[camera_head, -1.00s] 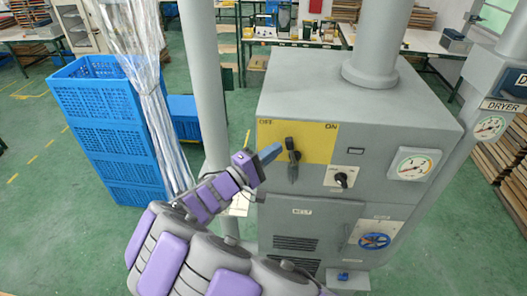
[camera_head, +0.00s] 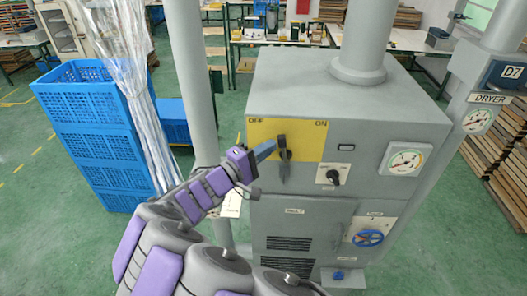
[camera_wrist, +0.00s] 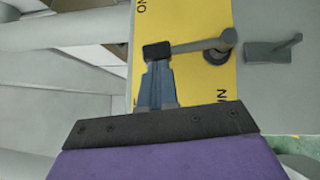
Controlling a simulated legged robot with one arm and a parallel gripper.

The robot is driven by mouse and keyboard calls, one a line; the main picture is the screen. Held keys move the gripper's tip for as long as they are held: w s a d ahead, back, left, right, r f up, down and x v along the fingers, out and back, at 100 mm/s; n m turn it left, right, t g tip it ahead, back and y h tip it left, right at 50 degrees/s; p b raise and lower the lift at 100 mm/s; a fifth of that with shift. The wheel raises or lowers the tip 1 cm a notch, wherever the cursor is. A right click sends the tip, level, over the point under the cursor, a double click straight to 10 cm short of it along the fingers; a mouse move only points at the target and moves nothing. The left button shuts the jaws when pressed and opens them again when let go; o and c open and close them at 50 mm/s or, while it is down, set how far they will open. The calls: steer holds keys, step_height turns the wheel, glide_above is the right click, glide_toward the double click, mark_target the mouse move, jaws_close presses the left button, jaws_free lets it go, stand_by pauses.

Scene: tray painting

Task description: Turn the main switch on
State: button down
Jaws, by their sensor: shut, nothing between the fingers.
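The main switch (camera_head: 283,155) is a dark lever on a yellow panel (camera_head: 310,146) marked OFF at left and ON at right, on the grey machine's front. Its handle points roughly up, between the two marks. My gripper (camera_head: 265,151), with blue fingers, is shut and empty. Its tips are at the lever's left side, near the handle end. In the wrist view, the lever (camera_wrist: 190,46) lies sideways, and the finger tips (camera_wrist: 157,68) meet or nearly meet its dark end. I cannot tell whether they touch.
Below right of the panel is a small black knob (camera_head: 329,176), with a gauge (camera_head: 405,160) and a blue handwheel (camera_head: 369,238). A grey post (camera_head: 192,80) and blue crates (camera_head: 95,125) stand at left. Green floor shows between crates and machine.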

mark_target(283, 146)
steer(key=d+m+y+b, duration=0.1)
steer(key=b, duration=0.1)
steer(key=d+r+m+g+b, duration=0.1)
steer(key=b, duration=0.1)
steer(key=shift+s+d+g+y, duration=0.1)
steer(key=shift+d+g+y, duration=0.2)
steer(key=shift+y, duration=0.1)
steer(key=shift+d+r+m+g+y+b, duration=0.25)
steer(key=shift+d+m+y+b, duration=0.25)
steer(key=shift+d+m+b, duration=0.3)
steer(key=shift+d+f+m+g+y+b, duration=0.15)
steer(key=shift+d+m+g+y+b, duration=0.25)
steer(key=shift+d+m+y+b, duration=0.55)
steer(key=shift+d+f+m+g+y+b, duration=0.1)
steer(key=shift+d+m+g+y+b, duration=0.3)
steer(key=shift+d+y+b, duration=0.55)
steer(key=shift+d, duration=0.2)
